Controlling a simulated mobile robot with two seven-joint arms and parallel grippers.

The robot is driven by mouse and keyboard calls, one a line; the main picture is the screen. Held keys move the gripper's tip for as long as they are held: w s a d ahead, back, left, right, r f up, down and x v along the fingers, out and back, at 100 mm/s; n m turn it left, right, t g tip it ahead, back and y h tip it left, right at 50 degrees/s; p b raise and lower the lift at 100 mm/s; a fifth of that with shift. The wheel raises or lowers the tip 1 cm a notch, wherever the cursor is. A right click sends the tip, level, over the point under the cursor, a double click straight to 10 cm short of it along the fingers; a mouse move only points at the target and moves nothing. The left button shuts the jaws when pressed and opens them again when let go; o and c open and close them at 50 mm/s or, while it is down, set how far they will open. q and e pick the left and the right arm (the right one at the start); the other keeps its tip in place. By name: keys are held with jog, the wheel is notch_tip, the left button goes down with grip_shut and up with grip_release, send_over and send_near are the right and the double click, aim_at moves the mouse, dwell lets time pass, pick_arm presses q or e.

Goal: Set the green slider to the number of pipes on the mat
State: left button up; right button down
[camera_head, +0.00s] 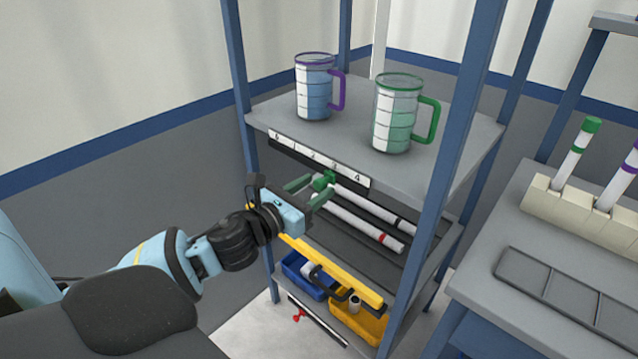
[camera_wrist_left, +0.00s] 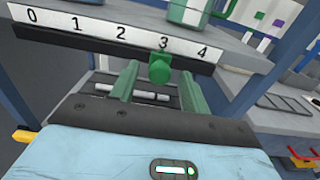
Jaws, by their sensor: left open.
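The green slider (camera_head: 323,181) sits on a dark rail under a white scale (camera_head: 318,162) on the shelf's front edge. In the left wrist view the green slider (camera_wrist_left: 160,68) is just below the 3 of the scale (camera_wrist_left: 110,32), which runs 0 to 4. My left gripper (camera_head: 311,188) is open, with one green finger on each side of the slider; I cannot tell whether they touch it. Two white pipes, one with a black band (camera_head: 372,208) and one with a red band (camera_head: 350,219), lie on the dark mat (camera_head: 345,243) on the shelf below. My right gripper is not in view.
A purple-handled mug (camera_head: 315,90) and a green-handled mug (camera_head: 392,120) stand on the top shelf. Blue shelf posts (camera_head: 440,180) flank the rack. Below are a yellow bar (camera_head: 335,270), a blue bin and a yellow bin. A table with a pipe holder (camera_head: 575,215) stands at right.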

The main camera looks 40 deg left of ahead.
aim_at(311, 165)
pick_arm(q)
jog(key=shift+w+d, duration=0.1)
jog(key=shift+w, duration=1)
grip_shut()
jog(key=a, duration=0.6)
jog(key=shift+w+a, duration=0.1)
jog(key=shift+w, duration=0.15)
